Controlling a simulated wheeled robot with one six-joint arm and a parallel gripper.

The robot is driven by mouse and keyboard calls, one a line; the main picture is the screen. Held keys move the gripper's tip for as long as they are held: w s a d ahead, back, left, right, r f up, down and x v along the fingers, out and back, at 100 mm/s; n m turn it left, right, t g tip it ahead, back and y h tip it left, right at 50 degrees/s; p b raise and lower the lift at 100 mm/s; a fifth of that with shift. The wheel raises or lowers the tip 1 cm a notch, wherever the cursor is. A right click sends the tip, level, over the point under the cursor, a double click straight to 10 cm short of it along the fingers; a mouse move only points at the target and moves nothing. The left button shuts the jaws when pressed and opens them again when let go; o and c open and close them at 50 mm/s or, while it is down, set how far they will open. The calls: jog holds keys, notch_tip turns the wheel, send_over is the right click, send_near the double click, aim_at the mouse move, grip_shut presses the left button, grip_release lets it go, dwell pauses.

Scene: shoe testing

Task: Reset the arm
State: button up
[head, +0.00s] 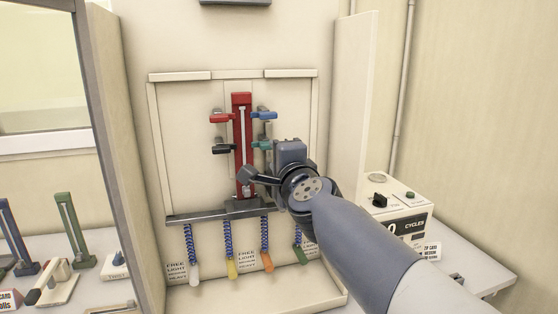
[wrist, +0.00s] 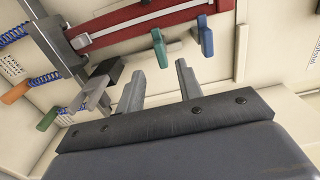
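My gripper (wrist: 158,70) shows in the wrist view with its two grey fingers spread apart and nothing between them. In the head view my wrist is just right of the red upright fixture (head: 242,140), and the fingers are hidden. In the wrist view the red fixture (wrist: 150,22) lies beyond the fingertips. A teal tab (wrist: 160,48) and a blue tab (wrist: 206,36) stick out from it near the fingers. A dark block with a grey lever (wrist: 104,72) is left of the fingers.
Coiled blue cords with white, yellow, orange (head: 266,260) and green ends hang below the shelf (head: 200,216). A side panel (head: 352,95) stands at the right of the bay. A counter box labelled CYCLES (head: 400,212) is on the right table. Blue and green stands (head: 75,230) stand left.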

jog(key=x, duration=0.6)
jog(key=shift+w, duration=0.25)
jog(key=m, duration=0.3)
jog(key=shift+s, duration=0.25)
jog(key=m+b, duration=0.1)
jog(key=m, duration=0.4)
jog(key=shift+m, duration=0.4)
jog(key=shift+s+d, duration=0.15)
jog(key=shift+s, duration=0.15)
send_near(269, 147)
jog(key=shift+w+r, duration=0.1)
